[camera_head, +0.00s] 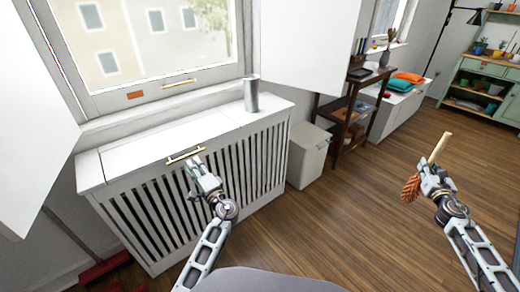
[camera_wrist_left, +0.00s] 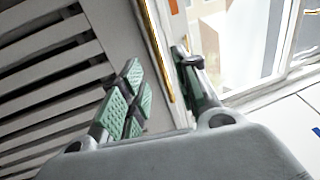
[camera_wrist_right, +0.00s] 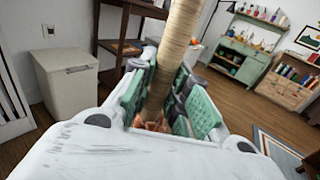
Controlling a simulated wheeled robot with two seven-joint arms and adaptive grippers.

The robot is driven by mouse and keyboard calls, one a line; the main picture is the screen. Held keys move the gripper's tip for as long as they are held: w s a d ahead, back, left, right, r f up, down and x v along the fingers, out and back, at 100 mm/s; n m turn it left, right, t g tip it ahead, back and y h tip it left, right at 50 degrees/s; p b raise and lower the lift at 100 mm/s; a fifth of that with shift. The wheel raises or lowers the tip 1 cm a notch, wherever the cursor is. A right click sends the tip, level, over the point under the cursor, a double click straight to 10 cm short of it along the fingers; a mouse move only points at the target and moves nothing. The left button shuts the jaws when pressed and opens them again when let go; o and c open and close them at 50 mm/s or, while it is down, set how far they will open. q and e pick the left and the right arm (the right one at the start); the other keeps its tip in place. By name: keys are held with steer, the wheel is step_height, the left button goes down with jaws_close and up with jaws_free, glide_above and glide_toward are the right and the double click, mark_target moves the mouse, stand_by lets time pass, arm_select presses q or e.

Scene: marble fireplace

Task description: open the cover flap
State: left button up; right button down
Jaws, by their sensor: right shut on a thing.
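The cover flap (camera_head: 135,152) is a white panel in the top of the slatted radiator cover (camera_head: 150,212) below the window, and it lies flat. A thin gold handle (camera_head: 186,155) sits at its front edge. The gold handle also shows in the left wrist view (camera_wrist_left: 158,50), just beyond the fingertips. My left gripper (camera_head: 198,170) is just in front of the handle. Its green-padded fingers are apart and empty in the left wrist view (camera_wrist_left: 162,85). My right gripper (camera_head: 434,177) is shut on the pale wooden handle of a brush (camera_wrist_right: 177,45) with reddish-brown bristles, held above the floor.
A grey cylinder (camera_head: 251,94) stands on the cover's top at the right. The window (camera_head: 155,45) behind has a gold handle (camera_head: 179,83) and open white shutters. A white bin (camera_head: 308,155) and a dark shelf (camera_head: 347,110) stand right.

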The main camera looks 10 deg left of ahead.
mark_target(187, 156)
arm_select(q)
steer(key=shift+b+x, duration=0.4)
steer(key=shift+x, duration=3.05)
steer(key=shift+c, duration=0.5)
jaws_close()
